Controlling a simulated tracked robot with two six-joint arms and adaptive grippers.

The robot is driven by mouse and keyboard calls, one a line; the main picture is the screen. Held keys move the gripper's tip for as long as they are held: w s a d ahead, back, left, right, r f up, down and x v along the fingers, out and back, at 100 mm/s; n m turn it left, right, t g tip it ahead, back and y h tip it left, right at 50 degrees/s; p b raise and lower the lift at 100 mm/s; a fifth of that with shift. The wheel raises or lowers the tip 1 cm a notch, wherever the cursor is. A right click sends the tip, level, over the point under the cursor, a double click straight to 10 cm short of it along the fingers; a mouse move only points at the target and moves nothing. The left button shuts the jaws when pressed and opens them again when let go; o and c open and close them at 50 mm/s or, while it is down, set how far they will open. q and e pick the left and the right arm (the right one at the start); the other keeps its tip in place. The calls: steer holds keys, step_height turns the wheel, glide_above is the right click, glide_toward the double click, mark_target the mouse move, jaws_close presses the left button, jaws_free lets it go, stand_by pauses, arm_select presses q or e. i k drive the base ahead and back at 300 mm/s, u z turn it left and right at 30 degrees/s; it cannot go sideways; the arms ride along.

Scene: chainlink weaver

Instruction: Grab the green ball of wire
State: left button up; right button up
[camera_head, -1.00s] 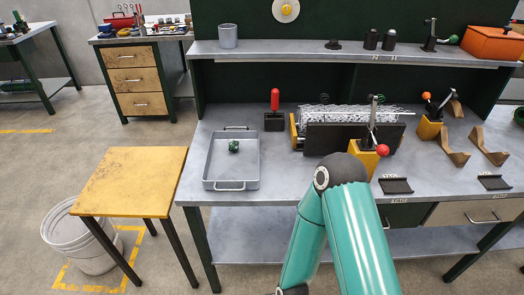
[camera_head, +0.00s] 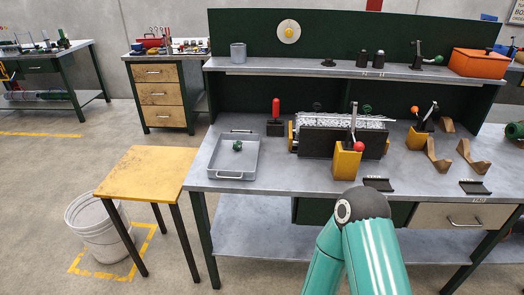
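The green ball of wire (camera_head: 237,146) is small and dark green. It lies in the grey metal tray (camera_head: 233,173) on the left part of the workbench, towards the tray's far side. One of my arms, teal with a dark joint, rises from the bottom edge in front of the bench. It is to the right of the tray and apart from the ball. Neither gripper shows in the view.
A weaving machine (camera_head: 345,119) with wire mesh stands right of the tray, with a red-knobbed lever on a yellow block (camera_head: 346,163) before it. A yellow table (camera_head: 147,171) and a white bucket (camera_head: 99,225) are at left.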

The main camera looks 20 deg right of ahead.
mark_target(237, 145)
steer(key=u, duration=0.15)
steer(key=i, duration=0.9)
